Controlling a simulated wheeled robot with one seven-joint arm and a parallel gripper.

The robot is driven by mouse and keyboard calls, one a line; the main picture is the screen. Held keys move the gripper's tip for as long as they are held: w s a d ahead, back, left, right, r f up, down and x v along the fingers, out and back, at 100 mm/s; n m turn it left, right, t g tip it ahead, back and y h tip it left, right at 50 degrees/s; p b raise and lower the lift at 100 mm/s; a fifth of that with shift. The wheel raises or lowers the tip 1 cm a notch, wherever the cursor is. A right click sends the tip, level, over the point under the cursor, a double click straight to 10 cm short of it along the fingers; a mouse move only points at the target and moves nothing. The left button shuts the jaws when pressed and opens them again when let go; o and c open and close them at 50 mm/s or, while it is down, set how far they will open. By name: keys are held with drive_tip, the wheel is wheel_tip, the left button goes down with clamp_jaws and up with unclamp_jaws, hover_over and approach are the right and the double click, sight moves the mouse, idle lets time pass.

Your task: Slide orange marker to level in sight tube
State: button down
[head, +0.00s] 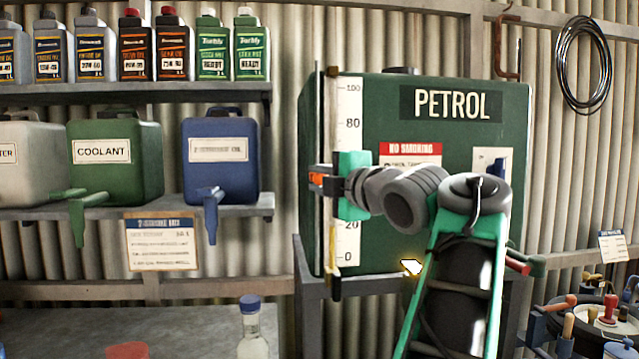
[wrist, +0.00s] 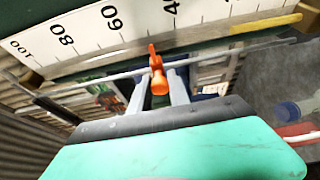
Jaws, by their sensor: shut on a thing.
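The orange marker (head: 317,181) is at the left edge of the green petrol tank (head: 450,150), beside the white scale (head: 349,122). In the wrist view the marker (wrist: 158,82) is between the two fingers of my gripper (wrist: 157,90), which is shut on it. Its tip points at the scale between 60 and 40. The sight tube (wrist: 210,58) runs along the scale. Yellow liquid (wrist: 265,23) shows towards its low-number end, away from the marker. In the head view yellow (head: 332,255) shows near 0. My gripper (head: 325,182) hides the scale's middle there.
A shelf (head: 130,205) left of the tank holds a coolant container (head: 115,160) and a blue container (head: 222,160) with spouts. A clear bottle (head: 252,330) stands on the bench below. Tools (head: 590,315) stand at the lower right.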

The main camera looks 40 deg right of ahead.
wheel_tip(320, 180, down, 11)
drive_tip(key=b, duration=0.8)
drive_tip(key=shift+r, duration=0.1)
drive_tip(key=c, duration=1.2)
unclamp_jaws()
drive_tip(key=shift+c, duration=0.2)
drive_tip(key=shift+s, duration=0.15)
drive_tip(key=v, duration=0.7)
drive_tip(key=shift+s, duration=0.3)
